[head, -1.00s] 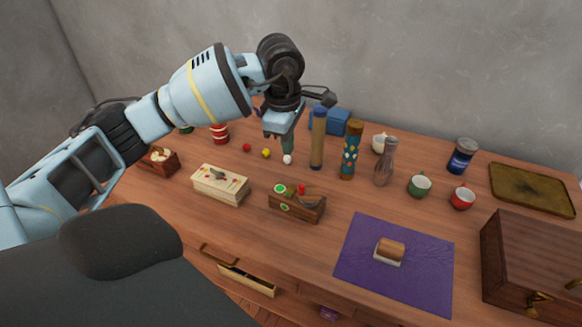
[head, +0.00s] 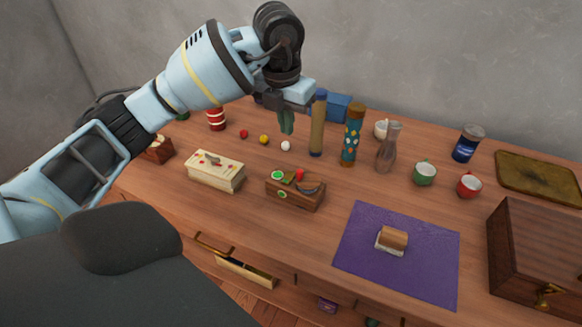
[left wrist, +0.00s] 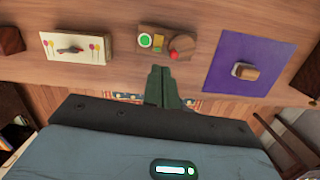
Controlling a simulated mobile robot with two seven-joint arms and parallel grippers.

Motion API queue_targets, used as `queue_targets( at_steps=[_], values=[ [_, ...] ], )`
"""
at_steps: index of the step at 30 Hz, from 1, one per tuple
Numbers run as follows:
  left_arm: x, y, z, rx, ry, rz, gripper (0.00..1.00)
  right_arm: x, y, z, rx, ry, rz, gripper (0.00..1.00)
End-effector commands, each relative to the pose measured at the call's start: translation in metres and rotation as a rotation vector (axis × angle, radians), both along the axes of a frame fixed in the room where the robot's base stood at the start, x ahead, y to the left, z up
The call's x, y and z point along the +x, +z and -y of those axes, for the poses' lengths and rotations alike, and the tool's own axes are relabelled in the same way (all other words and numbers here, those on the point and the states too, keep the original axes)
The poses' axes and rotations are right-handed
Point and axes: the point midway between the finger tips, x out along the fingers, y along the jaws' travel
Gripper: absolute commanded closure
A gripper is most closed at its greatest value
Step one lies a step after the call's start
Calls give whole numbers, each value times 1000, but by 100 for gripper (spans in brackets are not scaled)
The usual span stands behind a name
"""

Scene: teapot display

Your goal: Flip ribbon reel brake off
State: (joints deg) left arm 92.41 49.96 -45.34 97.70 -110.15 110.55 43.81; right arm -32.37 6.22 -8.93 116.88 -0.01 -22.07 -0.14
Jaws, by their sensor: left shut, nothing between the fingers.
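A small dark wooden box (head: 296,201) stands mid-table, with a green disc and a red-tipped part on top and a green disc on its front. It also shows in the left wrist view (left wrist: 160,54), with a green disc, a yellow patch and a red round part. I cannot tell for sure which part is the brake or how it is set. My left gripper (head: 287,122) is above the back of the table, beyond the box and apart from it. Its green fingers (left wrist: 163,84) are shut and empty. My right gripper is not in view.
A cream box (head: 216,178) with a small grey lever stands left of the wooden box. Small balls, a tan cylinder (head: 317,130) and a patterned cylinder (head: 351,140) stand behind. A purple cloth (head: 365,270) with a small block lies right. A large brown box (head: 535,250) stands far right.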

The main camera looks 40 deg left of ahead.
Motion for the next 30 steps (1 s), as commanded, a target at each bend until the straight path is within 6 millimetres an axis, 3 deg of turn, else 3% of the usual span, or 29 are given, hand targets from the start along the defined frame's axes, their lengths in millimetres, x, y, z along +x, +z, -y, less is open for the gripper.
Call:
queue_targets(
  at_steps=[17, 23, 30],
  values=[
    [0, -4, 0, -6, 48, 0, 100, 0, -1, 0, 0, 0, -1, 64],
    [3, -30, -1, -5, 48, -2, 100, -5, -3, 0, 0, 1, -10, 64],
    [8, -75, -2, -5, 48, -3, 100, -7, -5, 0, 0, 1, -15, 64]
  ],
)
